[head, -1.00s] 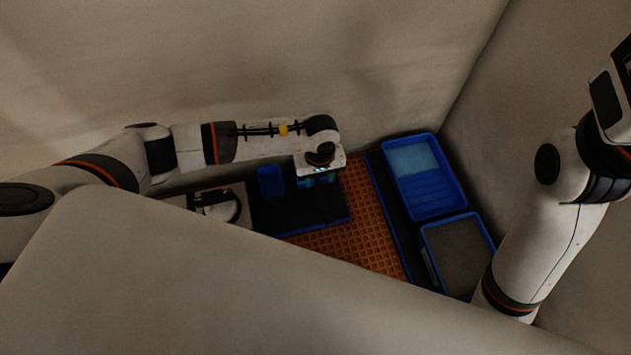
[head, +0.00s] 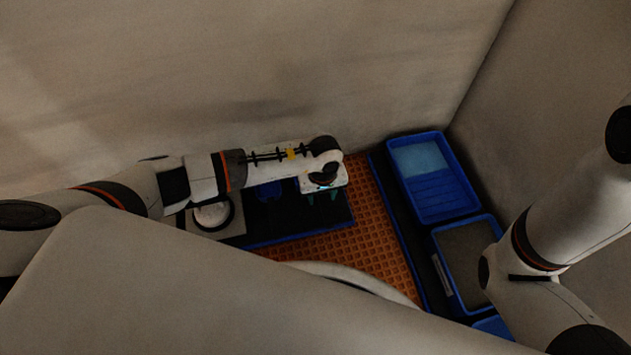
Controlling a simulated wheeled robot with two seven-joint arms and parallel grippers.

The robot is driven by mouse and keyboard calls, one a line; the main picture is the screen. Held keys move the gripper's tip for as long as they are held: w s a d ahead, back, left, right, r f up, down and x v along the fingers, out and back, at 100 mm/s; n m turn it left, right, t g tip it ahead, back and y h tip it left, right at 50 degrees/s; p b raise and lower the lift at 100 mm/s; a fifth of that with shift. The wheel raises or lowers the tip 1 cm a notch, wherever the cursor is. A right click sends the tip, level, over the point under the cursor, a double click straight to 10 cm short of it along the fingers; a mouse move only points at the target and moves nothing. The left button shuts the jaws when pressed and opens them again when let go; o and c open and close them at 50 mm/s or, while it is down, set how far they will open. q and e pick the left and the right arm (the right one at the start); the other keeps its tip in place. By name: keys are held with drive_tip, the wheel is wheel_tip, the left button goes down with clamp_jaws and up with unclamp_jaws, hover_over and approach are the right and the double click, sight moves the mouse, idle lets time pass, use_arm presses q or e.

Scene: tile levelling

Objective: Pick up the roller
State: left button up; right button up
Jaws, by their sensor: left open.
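I cannot make out a roller for certain. My left gripper (head: 322,197) points down over the dark tray (head: 285,222) with the blue edge, near that tray's right end. Its two fingers are apart, and I see nothing between them. A small blue thing (head: 291,188) shows just left of the gripper, partly behind my left arm; it is too dark to tell what it is. My right arm comes in at the right, and its gripper is out of view.
An orange grid mat (head: 375,225) lies right of the dark tray. A blue tray with a light blue part (head: 447,196) and a blue-rimmed tray with a grey inside (head: 440,243) stand further right. A grey plate with a round white item (head: 213,215) lies left. Walls close in behind and right.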

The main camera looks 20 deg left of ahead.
use_arm(q)
drive_tip(key=shift+f, duration=0.2)
drive_tip(key=shift+c, duration=0.5)
clamp_jaws()
